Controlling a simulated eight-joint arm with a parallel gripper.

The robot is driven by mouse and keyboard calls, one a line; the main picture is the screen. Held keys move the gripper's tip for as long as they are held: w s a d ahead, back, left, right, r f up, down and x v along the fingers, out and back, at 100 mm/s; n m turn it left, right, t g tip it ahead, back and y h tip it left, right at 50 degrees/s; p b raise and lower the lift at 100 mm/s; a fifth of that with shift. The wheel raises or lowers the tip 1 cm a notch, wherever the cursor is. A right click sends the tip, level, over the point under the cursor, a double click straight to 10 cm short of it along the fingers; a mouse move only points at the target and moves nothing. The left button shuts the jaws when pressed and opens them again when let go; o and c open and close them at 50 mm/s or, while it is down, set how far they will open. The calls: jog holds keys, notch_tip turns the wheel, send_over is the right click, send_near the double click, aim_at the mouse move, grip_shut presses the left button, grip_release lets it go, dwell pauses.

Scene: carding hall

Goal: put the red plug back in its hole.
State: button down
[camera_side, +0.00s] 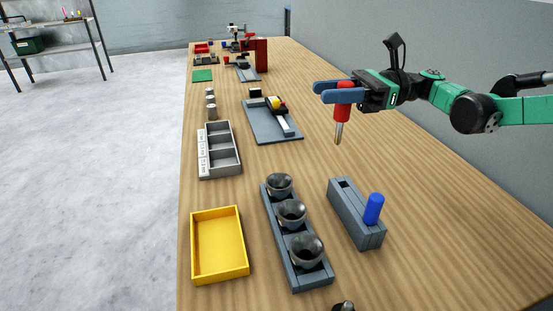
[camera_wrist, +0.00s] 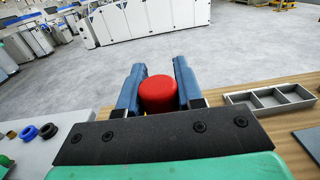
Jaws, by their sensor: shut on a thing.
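My gripper (camera_side: 322,91) is shut on the red plug (camera_side: 343,113), with a blue finger on each side of it. The plug hangs nearly upright, its metal shank down and its tip in the air above the table. In the wrist view the plug's round red top (camera_wrist: 158,90) shows between the two fingers. A grey block (camera_side: 351,218) stands on the table, nearer the side camera than the plug. A dark open hole (camera_side: 344,184) shows in the block's far end. A blue plug (camera_side: 373,209) stands in its near end.
Left of the block is a grey rack (camera_side: 281,241) with three metal cups. A yellow tray (camera_side: 194,250) and a grey compartment tray (camera_side: 203,171) lie farther left. A grey plate (camera_side: 267,129) with small parts lies behind. The table right of the block is bare.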

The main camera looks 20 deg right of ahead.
jog(key=w+d+r+m+t, duration=0.2)
jog(key=w+d+r+t, duration=0.1)
jog(key=d+r, duration=0.1)
jog(key=f, duration=1.5)
jog(key=shift+s+d+f, duration=0.1)
jog(key=shift+d+f, duration=0.1)
jog(key=shift+f, duration=2.15)
jog(key=shift+f, duration=0.1)
jog(key=shift+f, duration=0.25)
jog(key=c, duration=0.6)
grip_release()
jog(key=shift+o, duration=0.2)
